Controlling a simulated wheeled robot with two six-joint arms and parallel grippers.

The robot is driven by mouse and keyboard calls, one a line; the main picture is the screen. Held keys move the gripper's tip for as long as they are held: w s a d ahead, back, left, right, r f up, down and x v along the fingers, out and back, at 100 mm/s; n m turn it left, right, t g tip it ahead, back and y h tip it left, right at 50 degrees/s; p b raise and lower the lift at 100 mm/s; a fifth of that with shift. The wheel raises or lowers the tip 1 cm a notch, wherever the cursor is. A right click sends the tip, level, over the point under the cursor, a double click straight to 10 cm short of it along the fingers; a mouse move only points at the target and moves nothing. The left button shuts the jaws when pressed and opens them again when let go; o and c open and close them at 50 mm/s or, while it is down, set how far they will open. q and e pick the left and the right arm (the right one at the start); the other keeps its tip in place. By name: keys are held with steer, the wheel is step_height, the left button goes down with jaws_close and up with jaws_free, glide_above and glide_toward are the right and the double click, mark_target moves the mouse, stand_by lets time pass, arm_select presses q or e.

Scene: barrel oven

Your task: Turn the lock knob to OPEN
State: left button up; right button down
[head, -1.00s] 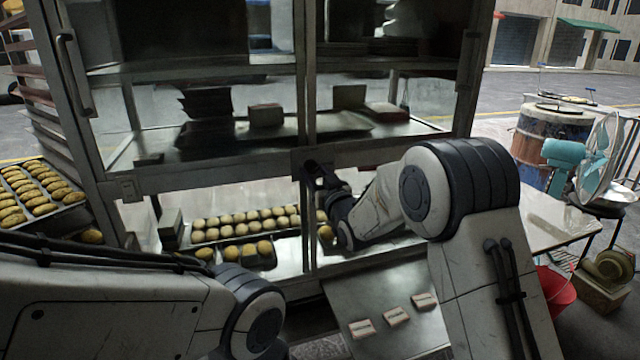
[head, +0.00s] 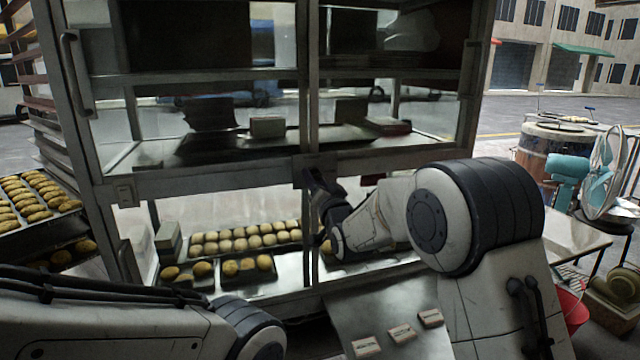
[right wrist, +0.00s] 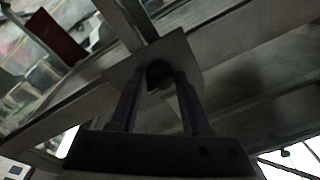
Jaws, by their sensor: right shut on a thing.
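The lock knob (right wrist: 158,75) is a small dark round knob on a square metal plate (right wrist: 183,56), seen in the right wrist view. In the head view the plate (head: 318,163) sits at the middle of the cabinet's cross rail, and the knob is hidden by my gripper. My right gripper (right wrist: 158,80) has one finger on each side of the knob and is shut on it. In the head view its fingertips (head: 309,178) are at the plate. No OPEN marking is readable. My left gripper is out of view; only my left arm shows.
The glass cabinet (head: 215,178) holds trays of buns (head: 245,237) on the lower shelf. Below right is a metal surface (head: 372,306) with several small packets (head: 401,333). A teal fan (head: 597,172), a drum (head: 548,150) and a red bucket (head: 572,305) stand at right.

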steer(key=shift+w+d+r, duration=0.1)
steer(key=shift+d+r, duration=0.15)
steer(key=shift+r, duration=0.2)
steer(key=shift+c, duration=1.9)
jaws_free()
steer(key=shift+d+f, duration=0.1)
steer(key=shift+f, duration=0.15)
steer(key=shift+a, duration=0.2)
steer(key=b+v, duration=0.1)
steer(key=v, duration=0.9)
steer(key=shift+s, duration=0.3)
steer(key=shift+f, duration=0.15)
